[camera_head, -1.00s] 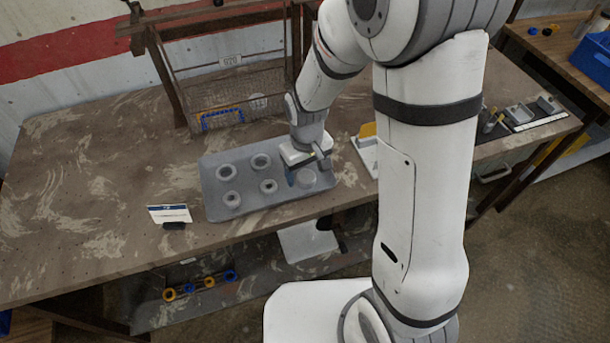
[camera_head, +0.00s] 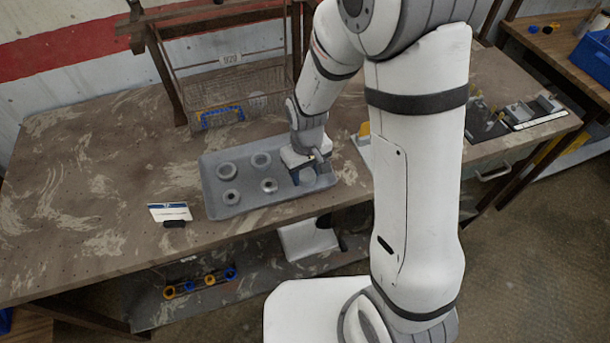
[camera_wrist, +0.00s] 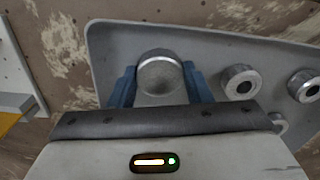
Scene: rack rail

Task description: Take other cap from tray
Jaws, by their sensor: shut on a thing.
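The grey tray (camera_head: 209,191) lies on the bench and holds several grey ring-like parts. My gripper (camera_head: 308,178) is low over the tray's right end. In the wrist view, my gripper's blue fingers (camera_wrist: 160,88) are shut on a grey round cap (camera_wrist: 160,76) with a smooth solid top, one finger on each side. The cap is still within the tray's outline; I cannot tell if it touches the tray floor. In the head view the gripper mostly hides the cap. Rings with dark centre holes, such as this ring (camera_wrist: 239,81), stand beside it.
A wire basket (camera_head: 235,97) stands behind the tray. A small sign card (camera_head: 170,212) stands at the tray's front left. A white and yellow object (camera_head: 363,140) is close to the right of the gripper. The bench's left side is clear.

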